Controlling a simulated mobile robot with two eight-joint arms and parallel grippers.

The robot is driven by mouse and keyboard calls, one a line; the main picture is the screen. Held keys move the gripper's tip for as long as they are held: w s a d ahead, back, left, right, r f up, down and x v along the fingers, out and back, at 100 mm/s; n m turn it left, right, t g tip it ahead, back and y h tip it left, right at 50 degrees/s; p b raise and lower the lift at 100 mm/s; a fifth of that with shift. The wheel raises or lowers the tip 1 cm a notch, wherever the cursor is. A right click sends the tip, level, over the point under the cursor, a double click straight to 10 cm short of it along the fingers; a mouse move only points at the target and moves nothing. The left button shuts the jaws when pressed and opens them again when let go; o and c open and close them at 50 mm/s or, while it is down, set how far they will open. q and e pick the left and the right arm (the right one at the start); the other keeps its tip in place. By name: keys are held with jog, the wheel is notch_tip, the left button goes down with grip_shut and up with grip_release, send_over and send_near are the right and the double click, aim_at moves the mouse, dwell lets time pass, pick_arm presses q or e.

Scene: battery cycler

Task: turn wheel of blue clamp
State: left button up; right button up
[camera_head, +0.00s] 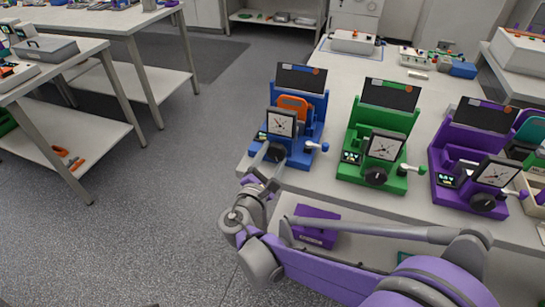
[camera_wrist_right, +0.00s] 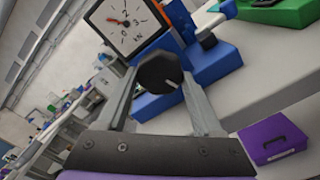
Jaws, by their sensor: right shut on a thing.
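The blue clamp (camera_head: 314,112) stands at the left end of the bench. It has a white square dial (camera_head: 281,123), a white-tipped side lever (camera_head: 316,147) and a dark wheel (camera_head: 275,152) low on its front. In the right wrist view, the dark knobbed wheel (camera_wrist_right: 160,70) sits between my finger ends, below the dial (camera_wrist_right: 124,22). My right gripper (camera_head: 269,160) reaches in from the front and is shut on the wheel, one finger on each side. An orange part (camera_head: 292,103) is in the clamp behind the dial. My left gripper is out of view.
A green clamp (camera_head: 380,135) and a purple clamp (camera_head: 470,155) stand to the right on the same bench (camera_head: 345,197). A purple box (camera_head: 316,226) lies on the shelf below. Open floor (camera_head: 185,210) lies to the left.

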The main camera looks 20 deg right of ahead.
jog(key=shift+r+m+p, duration=0.1)
jog(key=shift+m+p, duration=0.2)
jog(key=shift+m, duration=1.3)
jog(key=o, duration=1.4)
jog(key=shift+c, duration=0.2)
jog(key=v, duration=1)
jog(key=shift+s+a, duration=0.3)
jog(key=shift+a, duration=0.05)
